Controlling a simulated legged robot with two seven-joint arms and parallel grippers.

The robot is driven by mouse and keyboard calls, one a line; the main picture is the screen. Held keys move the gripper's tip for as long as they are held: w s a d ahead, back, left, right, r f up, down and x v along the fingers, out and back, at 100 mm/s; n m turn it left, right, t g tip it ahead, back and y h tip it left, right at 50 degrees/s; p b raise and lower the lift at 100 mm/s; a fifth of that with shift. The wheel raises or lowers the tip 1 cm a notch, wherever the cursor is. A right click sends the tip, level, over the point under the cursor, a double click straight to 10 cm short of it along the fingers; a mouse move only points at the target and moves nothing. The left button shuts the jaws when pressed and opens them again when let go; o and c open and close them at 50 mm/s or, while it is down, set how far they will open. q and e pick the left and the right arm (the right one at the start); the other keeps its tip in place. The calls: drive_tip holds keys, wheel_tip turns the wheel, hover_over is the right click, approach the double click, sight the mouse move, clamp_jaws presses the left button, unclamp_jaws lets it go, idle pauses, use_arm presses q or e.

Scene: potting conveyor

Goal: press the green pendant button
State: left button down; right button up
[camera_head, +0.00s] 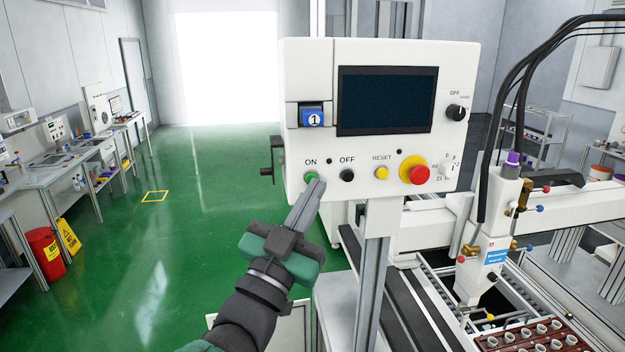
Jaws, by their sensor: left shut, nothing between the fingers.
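The white control pendant (300,90) stands on a grey post in the middle of the view, with a dark screen (386,101) on its face. The green ON button (311,177) is at its lower left. My left gripper (317,184) is shut and empty. Its fingertips are at the lower right edge of the green button and overlap it slightly in the picture; I cannot tell whether they touch it. My right gripper is not in view.
Right of the green button are a black OFF button (347,175), a yellow RESET button (381,173) and a red emergency stop (419,174). The conveyor and a brown pot tray (540,338) lie at lower right.

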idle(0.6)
use_arm(q)
drive_tip(key=shift+w+a+r+b, duration=0.1)
drive_tip(key=shift+w+b, duration=0.25)
drive_tip(key=shift+w+a, duration=0.1)
drive_tip(key=shift+w, duration=0.3)
idle(0.7)
drive_tip(key=shift+b, duration=0.35)
drive_tip(key=shift+s+d+b, duration=0.2)
drive_tip(key=shift+s+b, duration=0.4)
drive_tip(key=shift+s, duration=0.25)
